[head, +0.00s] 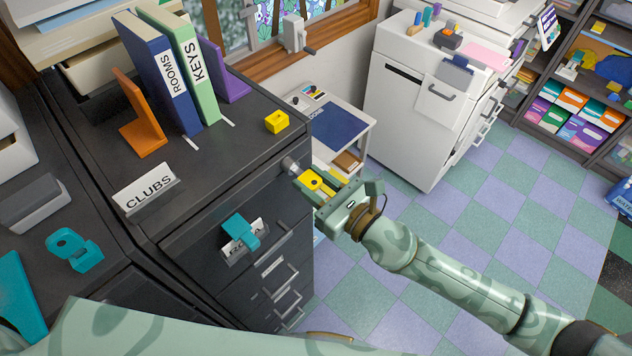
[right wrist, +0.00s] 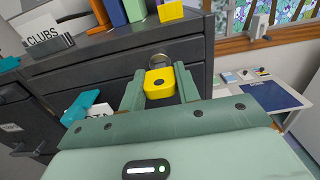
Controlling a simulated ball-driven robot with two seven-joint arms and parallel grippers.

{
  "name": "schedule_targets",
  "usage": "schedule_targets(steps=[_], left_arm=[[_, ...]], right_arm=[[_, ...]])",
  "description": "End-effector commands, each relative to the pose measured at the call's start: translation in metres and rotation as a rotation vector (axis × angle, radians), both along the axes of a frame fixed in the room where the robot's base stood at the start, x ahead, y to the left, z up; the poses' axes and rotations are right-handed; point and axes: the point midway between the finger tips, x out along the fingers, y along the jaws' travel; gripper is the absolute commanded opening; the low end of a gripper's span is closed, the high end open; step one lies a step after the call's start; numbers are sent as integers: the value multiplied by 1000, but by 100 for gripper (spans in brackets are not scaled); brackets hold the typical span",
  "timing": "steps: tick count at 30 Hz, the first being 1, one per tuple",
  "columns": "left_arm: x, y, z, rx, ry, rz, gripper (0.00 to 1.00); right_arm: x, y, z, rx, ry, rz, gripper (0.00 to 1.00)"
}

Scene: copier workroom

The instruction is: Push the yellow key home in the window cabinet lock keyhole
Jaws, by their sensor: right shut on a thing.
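The window cabinet (head: 200,225) is dark grey, with several drawers. Its round silver lock (head: 291,165) is near the top right corner of the front; it also shows in the right wrist view (right wrist: 176,60). My right gripper (head: 316,184) is shut on the yellow key (head: 318,183), holding it by its head in front of the lock. In the right wrist view the key head (right wrist: 160,82) sits between the fingers, just below the lock. The keyhole and the key's tip are hidden, so I cannot tell how deep the key is. My left gripper is out of view.
A yellow block (head: 277,121), binders (head: 152,75) and a CLUBS sign (head: 147,193) stand on the cabinet top. A teal clip (head: 240,231) is on the drawer front, left of the lock.

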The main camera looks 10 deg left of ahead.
Motion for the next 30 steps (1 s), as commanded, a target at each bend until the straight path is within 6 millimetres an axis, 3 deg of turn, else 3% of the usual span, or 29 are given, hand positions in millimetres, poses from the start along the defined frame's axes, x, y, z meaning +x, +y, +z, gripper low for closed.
schedule_targets(steps=[7,8,10,24,30], left_arm=[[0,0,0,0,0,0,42],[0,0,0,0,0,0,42],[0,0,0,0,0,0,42],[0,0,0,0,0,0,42],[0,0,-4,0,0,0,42]], right_arm=[[3,5,1,1,-1,0,10],[3,5,1,1,-1,0,38],[3,5,1,0,-1,0,57],[2,3,0,0,0,0,57],[-14,-19,-2,-2,1,0,57]])
